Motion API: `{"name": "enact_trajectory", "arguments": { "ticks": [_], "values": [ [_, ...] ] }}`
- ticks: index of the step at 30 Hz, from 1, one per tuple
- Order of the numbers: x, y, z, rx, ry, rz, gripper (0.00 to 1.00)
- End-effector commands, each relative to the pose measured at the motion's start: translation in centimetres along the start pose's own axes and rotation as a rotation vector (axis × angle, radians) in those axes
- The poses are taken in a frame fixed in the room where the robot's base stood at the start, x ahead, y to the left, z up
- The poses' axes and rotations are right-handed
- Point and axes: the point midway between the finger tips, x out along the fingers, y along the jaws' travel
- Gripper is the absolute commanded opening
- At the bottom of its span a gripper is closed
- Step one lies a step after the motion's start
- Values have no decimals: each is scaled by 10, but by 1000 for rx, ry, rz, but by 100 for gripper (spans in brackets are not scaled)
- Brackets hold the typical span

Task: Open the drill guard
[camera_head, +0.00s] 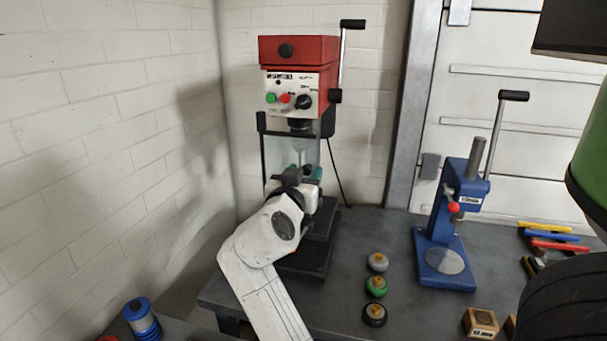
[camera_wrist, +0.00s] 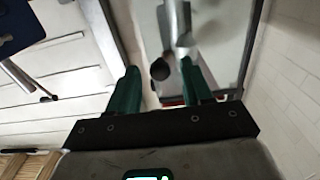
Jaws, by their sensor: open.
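The drill press (camera_head: 299,62) has a red head and a light control panel, and stands at the back left of the bench. Its clear drill guard (camera_head: 276,152) hangs below the head from a dark bracket. In the wrist view the clear panel (camera_wrist: 228,35) is on the right. My gripper (camera_head: 306,172) is in front of the press at guard height. Its green fingers (camera_wrist: 160,88) are apart. A dark round knob (camera_wrist: 160,69) shows between the fingertips; I cannot tell whether they touch it. My arm hides part of the guard's lower end.
A blue press (camera_head: 445,225) with a lever stands on the bench (camera_head: 345,300) to the right. Several round knobs, one of them green (camera_head: 376,286), sit between. A wooden block (camera_head: 480,322) is at the front. A white brick wall (camera_head: 110,110) is close on the left.

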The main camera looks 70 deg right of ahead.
Motion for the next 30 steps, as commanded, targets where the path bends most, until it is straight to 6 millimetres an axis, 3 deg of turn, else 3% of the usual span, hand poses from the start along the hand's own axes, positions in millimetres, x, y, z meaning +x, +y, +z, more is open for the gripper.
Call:
{"name": "enact_trajectory", "arguments": {
  "ticks": [3,19,30],
  "values": [
    [0,0,0,0,0,0,50],
    [0,0,0,0,0,0,0],
    [0,0,0,0,0,0,0]
  ]
}}
